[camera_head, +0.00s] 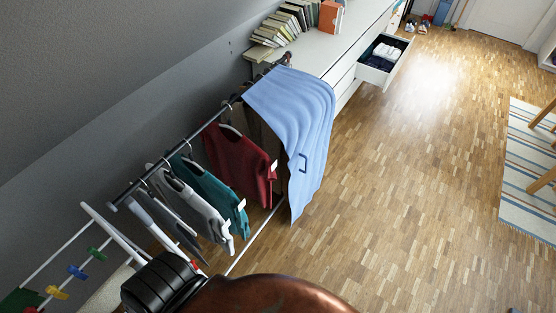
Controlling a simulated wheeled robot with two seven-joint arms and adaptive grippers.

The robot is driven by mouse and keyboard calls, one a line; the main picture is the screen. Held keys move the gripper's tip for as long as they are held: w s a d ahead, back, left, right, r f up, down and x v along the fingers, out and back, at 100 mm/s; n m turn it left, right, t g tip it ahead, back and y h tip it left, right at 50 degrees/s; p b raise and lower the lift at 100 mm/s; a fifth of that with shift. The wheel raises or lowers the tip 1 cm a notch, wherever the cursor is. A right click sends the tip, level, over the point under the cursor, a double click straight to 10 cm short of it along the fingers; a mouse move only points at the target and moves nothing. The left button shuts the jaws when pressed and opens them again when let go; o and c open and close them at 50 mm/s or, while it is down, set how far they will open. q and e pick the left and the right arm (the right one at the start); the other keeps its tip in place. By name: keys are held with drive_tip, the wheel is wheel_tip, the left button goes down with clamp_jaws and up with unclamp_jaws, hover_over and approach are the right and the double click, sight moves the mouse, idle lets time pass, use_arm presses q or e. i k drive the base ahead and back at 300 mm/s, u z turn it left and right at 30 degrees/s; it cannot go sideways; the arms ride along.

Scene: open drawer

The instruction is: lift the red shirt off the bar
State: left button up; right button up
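The red shirt (238,160) hangs on a hanger from the dark bar (187,139) of a clothes rack, in the middle of the head view. A teal shirt (216,193) hangs just left of it, and a light blue cloth (296,110) is draped over the bar's far end to its right. The blue cloth is close beside the red shirt and hides part of the rack behind it. Neither of my grippers shows in this view.
A grey shirt (196,203) and other garments hang nearer on the bar. A white dresser (338,43) with books and an open drawer (385,60) stands beyond. A striped rug (525,180) lies at right. The wooden floor between is clear.

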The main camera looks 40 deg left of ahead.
sight(235, 161)
drive_tip(key=z, duration=0.1)
drive_tip(key=i, duration=2.25)
drive_tip(key=u, duration=2)
